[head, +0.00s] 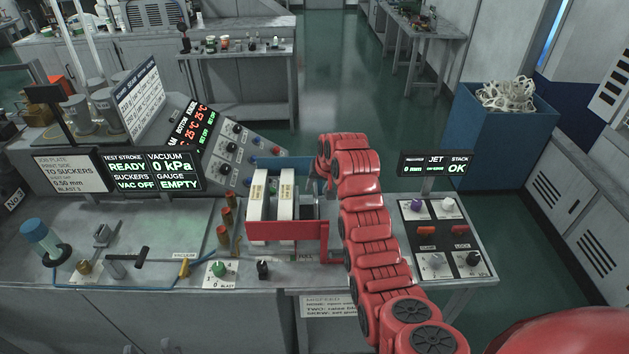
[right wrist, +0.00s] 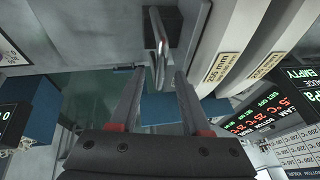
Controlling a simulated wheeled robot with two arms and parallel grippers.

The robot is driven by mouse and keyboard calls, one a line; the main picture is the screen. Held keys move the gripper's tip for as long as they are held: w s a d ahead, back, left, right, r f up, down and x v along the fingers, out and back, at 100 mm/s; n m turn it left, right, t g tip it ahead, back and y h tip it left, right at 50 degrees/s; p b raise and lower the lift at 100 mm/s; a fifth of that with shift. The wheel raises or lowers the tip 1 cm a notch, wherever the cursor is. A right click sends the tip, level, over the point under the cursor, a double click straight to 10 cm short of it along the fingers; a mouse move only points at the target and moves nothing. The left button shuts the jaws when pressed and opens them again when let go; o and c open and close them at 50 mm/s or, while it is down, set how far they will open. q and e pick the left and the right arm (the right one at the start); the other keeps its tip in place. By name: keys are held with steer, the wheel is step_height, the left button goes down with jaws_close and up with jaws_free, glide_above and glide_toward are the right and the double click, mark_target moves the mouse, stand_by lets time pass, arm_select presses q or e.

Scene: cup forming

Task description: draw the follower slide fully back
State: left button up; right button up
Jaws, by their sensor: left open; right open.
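In the head view, a red-framed holder (head: 290,230) stands on the bench with two white labelled blocks (head: 257,197) in it. A grey plate-like part sits at its right side, partly hidden by my right arm. I cannot tell for certain which part is the follower slide. In the right wrist view, a metal handle (right wrist: 161,45) on a dark mount sticks out from a pale grey face. My right gripper (right wrist: 158,82) is open, its fingertips on either side of the handle's lower end, without visible grip. My left gripper is not in view.
A blue bar (head: 280,162) runs behind the holder. To the right stand a switch panel (head: 440,235) and a JET display (head: 435,164) reading OK. Brass posts (head: 223,235) and a black knob (head: 263,270) stand close on the left. A blue bin (head: 497,130) stands behind right.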

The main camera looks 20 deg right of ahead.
steer(key=shift+w+f, duration=0.25)
steer(key=shift+f, duration=0.05)
steer(key=shift+s+r, duration=0.2)
steer(key=shift+c, duration=1.3)
jaws_close()
